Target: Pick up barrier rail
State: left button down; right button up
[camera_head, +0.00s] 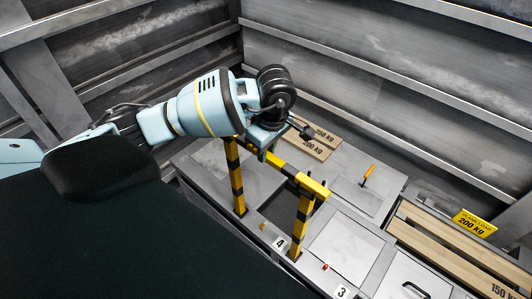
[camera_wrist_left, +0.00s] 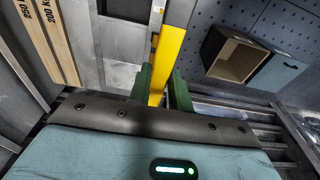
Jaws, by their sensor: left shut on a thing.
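The barrier rail (camera_head: 304,183) is a yellow and black striped frame with a top bar and two legs. It stands upright by a dark square opening in the grey deck in the head view. My left gripper (camera_head: 268,143) is at its top bar. In the left wrist view, the green fingers of my left gripper (camera_wrist_left: 160,88) are shut on the yellow barrier rail (camera_wrist_left: 170,50), one on each side. Part of the top bar is hidden behind the gripper in the head view. My right gripper is not in view.
Boards marked 250 kg and 200 kg (camera_head: 315,149) lie behind the rail. A yellow-orange handle (camera_head: 369,171) stands on a deck panel, and planks (camera_head: 455,250) lie at the right. The left wrist view shows an open box (camera_wrist_left: 232,58). Ribbed metal walls enclose the deck.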

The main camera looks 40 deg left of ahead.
pick_arm(q)
jog(key=shift+r, duration=0.1)
jog(key=shift+r, duration=0.4)
jog(key=r, duration=0.2)
jog(key=shift+s+d+r, duration=0.3)
jog(key=s+d+r, duration=0.1)
jog(key=s+d, duration=0.9)
jog(key=s, duration=0.1)
jog(key=shift+s+r, duration=0.25)
jog(key=shift+s, duration=0.05)
